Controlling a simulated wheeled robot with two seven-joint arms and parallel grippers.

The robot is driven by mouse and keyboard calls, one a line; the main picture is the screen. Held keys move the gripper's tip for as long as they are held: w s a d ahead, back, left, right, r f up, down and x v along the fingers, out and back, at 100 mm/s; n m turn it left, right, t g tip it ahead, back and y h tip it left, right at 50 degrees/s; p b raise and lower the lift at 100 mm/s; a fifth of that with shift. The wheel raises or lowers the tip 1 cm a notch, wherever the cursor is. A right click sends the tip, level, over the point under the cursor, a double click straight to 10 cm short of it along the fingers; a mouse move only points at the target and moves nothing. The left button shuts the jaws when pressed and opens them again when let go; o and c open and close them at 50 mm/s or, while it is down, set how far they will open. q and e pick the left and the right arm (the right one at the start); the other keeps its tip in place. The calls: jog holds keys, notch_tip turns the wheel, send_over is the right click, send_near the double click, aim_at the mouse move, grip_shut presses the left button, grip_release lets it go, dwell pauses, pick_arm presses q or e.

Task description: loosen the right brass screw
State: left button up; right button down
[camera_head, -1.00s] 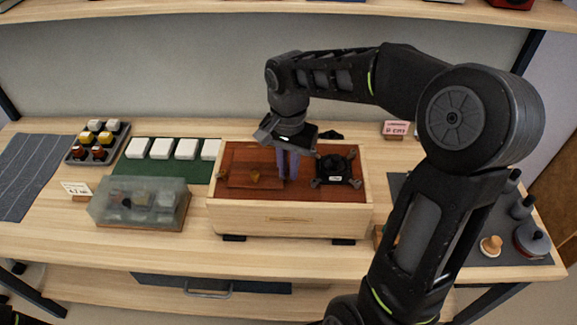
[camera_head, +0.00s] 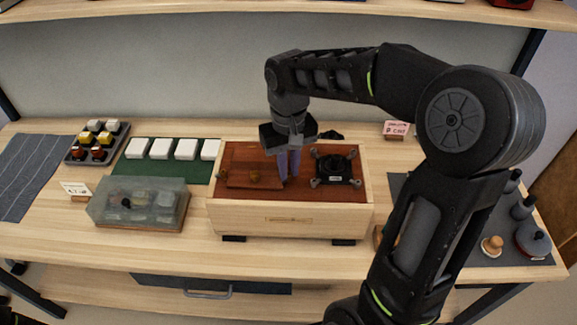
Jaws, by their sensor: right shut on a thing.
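An open wooden speaker box (camera_head: 289,222) stands on the bench with a red-brown inside. A red-brown panel (camera_head: 240,182) lies at its left. One brass screw (camera_head: 222,174) shows at the panel's left end, and a brass knob (camera_head: 255,176) sits at its middle. My right gripper (camera_head: 288,178) points down at the panel's right end, its purple fingers shut. The right brass screw is hidden between the fingertips. A black speaker driver (camera_head: 335,168) sits just right of the fingers.
A translucent lidded case (camera_head: 140,205) stands left of the box. Several white blocks (camera_head: 186,149) lie on a green mat (camera_head: 150,169), beside a tray of coloured caps (camera_head: 97,141). A grey mat (camera_head: 508,252) with several tools lies at the right.

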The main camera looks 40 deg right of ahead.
jog(key=n, duration=0.7)
jog(key=shift+r, duration=0.1)
jog(key=n, duration=0.6)
jog(key=shift+n+p, duration=0.3)
jog(key=shift+p, duration=0.1)
jog(key=n, duration=0.6)
jog(key=shift+p, duration=0.3)
jog(key=n+p, duration=0.1)
jog(key=n, duration=0.5)
jog(key=shift+n, duration=0.4)
jog(key=c, duration=1.4)
grip_release()
